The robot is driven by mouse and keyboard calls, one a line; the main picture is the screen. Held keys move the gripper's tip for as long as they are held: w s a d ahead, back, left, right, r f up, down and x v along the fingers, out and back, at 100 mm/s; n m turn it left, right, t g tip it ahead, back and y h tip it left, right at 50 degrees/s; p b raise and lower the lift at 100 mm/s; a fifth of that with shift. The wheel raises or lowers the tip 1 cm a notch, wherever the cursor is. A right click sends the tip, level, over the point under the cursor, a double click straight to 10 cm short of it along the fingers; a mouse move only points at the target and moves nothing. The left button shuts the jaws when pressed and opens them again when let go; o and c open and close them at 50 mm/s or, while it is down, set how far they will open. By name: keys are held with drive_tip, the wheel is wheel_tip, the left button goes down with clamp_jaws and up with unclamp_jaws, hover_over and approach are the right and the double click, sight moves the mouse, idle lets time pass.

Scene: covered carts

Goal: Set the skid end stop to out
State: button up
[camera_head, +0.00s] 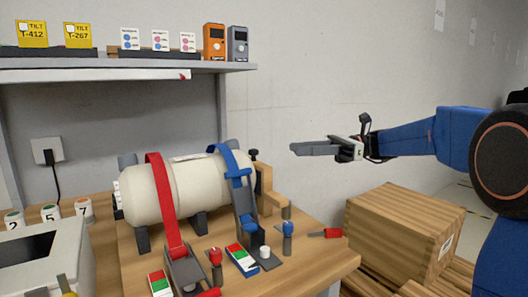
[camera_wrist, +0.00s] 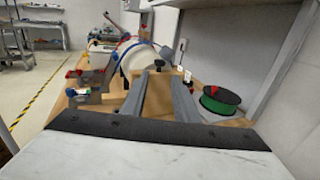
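A cream cylinder (camera_head: 185,188) lies on a wooden board on grey supports, under a red strap (camera_head: 160,190) and a blue strap (camera_head: 240,195). At its right end stands a wooden block (camera_head: 268,190) with a black knob (camera_head: 254,154), which I take to be the end stop. I cannot tell its setting. In the wrist view the wooden block (camera_wrist: 162,96) shows between my fingers, beyond them, with a dark knob near it. My gripper (camera_head: 296,148) is in the air to the right of and above the block. Its two fingers are apart, with nothing between them (camera_wrist: 161,76).
A shelf (camera_head: 130,72) hangs above the cylinder. A wooden crate (camera_head: 405,228) stands at lower right. Red and blue levers (camera_head: 288,230) stand at the board's front. The wrist view shows a green spool (camera_wrist: 220,101) on the right. The air around my gripper is clear.

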drive_tip(key=x, duration=1.1)
drive_tip(key=shift+a, duration=0.1)
